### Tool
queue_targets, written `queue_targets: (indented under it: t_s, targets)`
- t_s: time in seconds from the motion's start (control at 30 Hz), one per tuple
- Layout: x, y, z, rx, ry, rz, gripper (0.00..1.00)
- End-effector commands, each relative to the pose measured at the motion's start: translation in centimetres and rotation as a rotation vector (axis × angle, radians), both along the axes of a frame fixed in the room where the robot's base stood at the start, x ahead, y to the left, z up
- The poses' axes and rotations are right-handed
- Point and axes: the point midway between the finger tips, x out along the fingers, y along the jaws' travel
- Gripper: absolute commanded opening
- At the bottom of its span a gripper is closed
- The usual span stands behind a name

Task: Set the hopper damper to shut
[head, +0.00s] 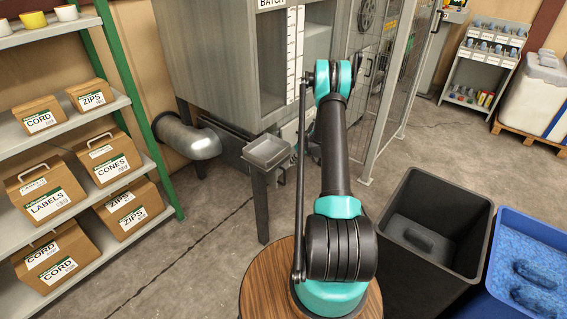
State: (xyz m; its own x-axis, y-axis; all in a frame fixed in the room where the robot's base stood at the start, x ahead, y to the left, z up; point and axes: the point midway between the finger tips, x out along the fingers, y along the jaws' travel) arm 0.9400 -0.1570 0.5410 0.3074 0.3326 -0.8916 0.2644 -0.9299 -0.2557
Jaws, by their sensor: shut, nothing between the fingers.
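The hopper (215,60) is a large grey metal cabinet at the top centre, with a "BATCH" label (271,3) and a tall window with a white graduated scale (294,45) on its front. My arm reaches up from the round wooden stand to the hopper's lower front. My gripper cannot be made out; the arm's far end hides it and part of the hopper front behind it. I cannot pick out the damper or tell its setting.
A shelf (70,123) with labelled cartons stands at left. A duct elbow (190,137) and small tray on a post (267,151) are below the hopper. A mesh guard (388,95) stands right of the arm. A dark bin (447,195) and blue bin (530,228) are lower right.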

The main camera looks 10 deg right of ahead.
Motion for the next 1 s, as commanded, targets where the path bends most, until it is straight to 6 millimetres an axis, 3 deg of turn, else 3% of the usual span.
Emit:
queue_targets:
  t_s: [0.6,1.0]
  targets:
    - [-2.0,-1.1,1.8,0.679,0.452,-1.346,0.00]
    - [-3.2,-1.8,3.3,1.128,0.849,-2.049,0.00]
